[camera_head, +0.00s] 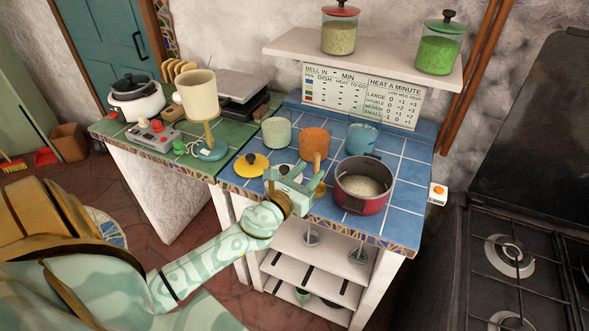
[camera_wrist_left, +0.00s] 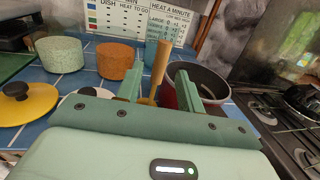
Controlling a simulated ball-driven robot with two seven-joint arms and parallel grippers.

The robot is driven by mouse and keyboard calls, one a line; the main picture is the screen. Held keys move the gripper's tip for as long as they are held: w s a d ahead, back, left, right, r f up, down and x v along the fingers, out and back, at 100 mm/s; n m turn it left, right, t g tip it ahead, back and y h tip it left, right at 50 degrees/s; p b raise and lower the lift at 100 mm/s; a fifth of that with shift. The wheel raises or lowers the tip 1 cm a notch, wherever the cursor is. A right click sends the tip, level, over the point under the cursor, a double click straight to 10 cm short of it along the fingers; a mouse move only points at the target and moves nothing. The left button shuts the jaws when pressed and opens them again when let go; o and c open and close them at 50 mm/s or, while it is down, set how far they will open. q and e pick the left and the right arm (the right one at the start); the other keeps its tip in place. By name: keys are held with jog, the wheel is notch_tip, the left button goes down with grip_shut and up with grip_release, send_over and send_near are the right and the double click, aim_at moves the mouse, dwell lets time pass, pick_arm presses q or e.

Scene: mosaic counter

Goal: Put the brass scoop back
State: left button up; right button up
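The brass scoop stands on the blue tiled counter (camera_head: 405,195) with its wooden handle (camera_head: 317,162) pointing up; only a bit of its brass part (camera_head: 320,188) shows beside my gripper. In the left wrist view the wooden handle (camera_wrist_left: 160,65) rises between my fingers, and the brass part is mostly hidden. My left gripper (camera_head: 301,184) is low over the counter's front, its fingers apart on either side of the scoop, with gaps visible at the handle. The left wrist view shows the same gripper (camera_wrist_left: 160,92). My right gripper is not in view.
A red pot (camera_head: 355,206) with pale contents stands close on the right. An orange pot (camera_head: 313,141), a speckled pale pot (camera_head: 277,133) and a blue pot (camera_head: 361,139) stand behind. A yellow lid (camera_head: 251,165) lies left. A shelf (camera_head: 290,42) with two jars hangs above.

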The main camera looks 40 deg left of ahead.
pick_arm(q)
jog(key=s, duration=0.7)
jog(key=s+f+n+g, duration=0.3)
jog(key=s+f+n, duration=0.15)
jog(key=f, duration=0.45)
jog(key=s+f+n+g+b, duration=0.1)
jog(key=s+f+n+g, duration=0.3)
jog(key=f, duration=0.6)
jog(key=s+f+n+g, duration=0.1)
jog(key=s+f+n, duration=0.2)
jog(key=f+n, duration=0.45)
jog(key=s+d+f+n+g, duration=0.2)
jog(key=s+f+n, duration=0.3)
jog(key=s, duration=0.4)
jog(key=s+d+f+n+g, duration=0.3)
jog(key=s+f+n+g, duration=0.1)
jog(key=s+f, duration=0.4)
jog(key=s+d+f+n+g+h, duration=0.1)
jog(key=s+f+n, duration=0.5)
jog(key=s, duration=0.6)
jog(key=shift+d+f+n+g, duration=0.3)
jog(key=shift+d+f+g, duration=0.25)
jog(key=shift+d+g, duration=0.4)
